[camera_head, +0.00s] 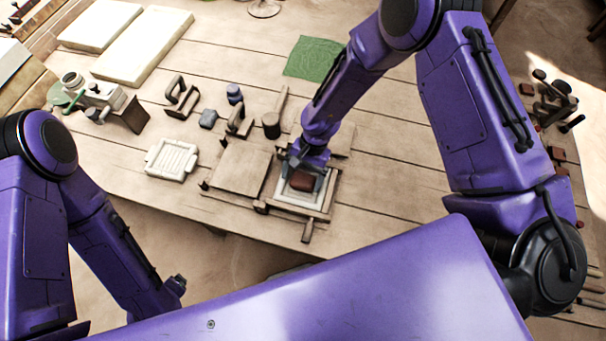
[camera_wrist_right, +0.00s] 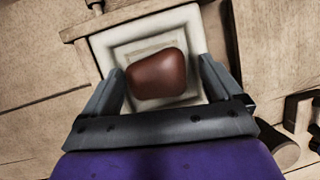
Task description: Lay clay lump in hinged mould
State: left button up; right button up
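The reddish-brown clay lump (camera_head: 302,181) lies over the white square recess of the hinged mould (camera_head: 291,199); the wrist view shows the lump (camera_wrist_right: 157,75) within the mould's pale frame (camera_wrist_right: 105,42). The mould's wooden leaf (camera_head: 240,167) lies folded open to the left. My right gripper (camera_head: 303,174) is over the mould, with one finger on each side of the lump. In the right wrist view its fingers (camera_wrist_right: 161,82) stand apart, with a visible gap between the lump and the right finger.
A white ribbed tile (camera_head: 171,159) lies left of the mould. Wooden-handled tools (camera_head: 180,98) and a dark round-headed mallet (camera_head: 271,125) stand behind. A green cloth (camera_head: 313,58) and pale slabs (camera_head: 142,48) lie farther back. Table right of the mould is mostly clear.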

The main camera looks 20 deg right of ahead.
jog(key=shift+s+d+f, duration=0.1)
jog(key=shift+s+d, duration=0.1)
jog(key=shift+d, duration=0.05)
jog(key=b+v, duration=0.1)
jog(key=v, duration=0.9)
jog(key=shift+w+r+b, duration=0.2)
jog(key=shift+r+b, duration=0.15)
jog(key=shift+b, duration=0.05)
